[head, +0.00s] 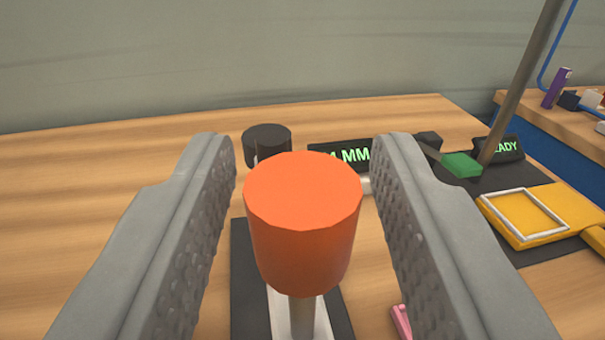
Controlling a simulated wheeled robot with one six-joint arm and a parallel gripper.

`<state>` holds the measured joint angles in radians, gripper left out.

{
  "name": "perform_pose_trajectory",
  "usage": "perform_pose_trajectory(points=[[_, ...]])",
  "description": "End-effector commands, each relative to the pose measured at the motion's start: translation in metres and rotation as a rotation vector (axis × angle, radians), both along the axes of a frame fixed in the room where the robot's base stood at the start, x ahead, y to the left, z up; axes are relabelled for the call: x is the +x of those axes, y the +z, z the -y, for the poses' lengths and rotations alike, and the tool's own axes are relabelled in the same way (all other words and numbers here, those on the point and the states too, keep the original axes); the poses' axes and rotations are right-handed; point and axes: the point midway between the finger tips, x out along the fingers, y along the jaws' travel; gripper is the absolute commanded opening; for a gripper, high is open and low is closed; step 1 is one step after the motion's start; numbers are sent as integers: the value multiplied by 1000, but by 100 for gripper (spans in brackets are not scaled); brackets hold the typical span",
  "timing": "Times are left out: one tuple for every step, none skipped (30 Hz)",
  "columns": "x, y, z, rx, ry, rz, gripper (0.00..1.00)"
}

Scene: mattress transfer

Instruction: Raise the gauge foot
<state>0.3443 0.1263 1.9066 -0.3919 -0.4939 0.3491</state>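An orange cylindrical knob (303,225) stands on a thin grey stem (303,316) in the middle of the head view. Below it is a dark base (248,285) with a light plate on it. My gripper (300,165) is open, with one grey ridged finger on each side of the knob and a visible gap on both sides. A black display (352,154) with green characters ending in "MM" is partly hidden behind the knob and right finger. I cannot make out the gauge foot itself.
A black cylinder (266,143) stands behind the knob. A pink item (401,321) lies near the right finger. The wooden table's left is clear.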

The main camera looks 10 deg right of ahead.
Motion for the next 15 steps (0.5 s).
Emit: perform_pose_trajectory(points=[[0, 0, 0, 0, 0, 0, 29], [0, 0, 0, 0, 0, 0, 23], [0, 0, 0, 0, 0, 0, 15], [0, 0, 0, 0, 0, 0, 9], [0, 0, 0, 0, 0, 0, 3], [0, 0, 0, 0, 0, 0, 0], [0, 0, 0, 0, 0, 0, 0], [0, 0, 0, 0, 0, 0, 0], [0, 0, 0, 0, 0, 0, 0], [0, 1, 0, 0, 0, 1, 0], [0, 2, 0, 0, 0, 1, 0], [0, 6, 0, -1, 0, 2, 0], [0, 10, 0, -2, 1, 3, 0], [0, 14, 0, -3, 1, 4, 0], [0, 21, 0, -3, 1, 4, 0]])
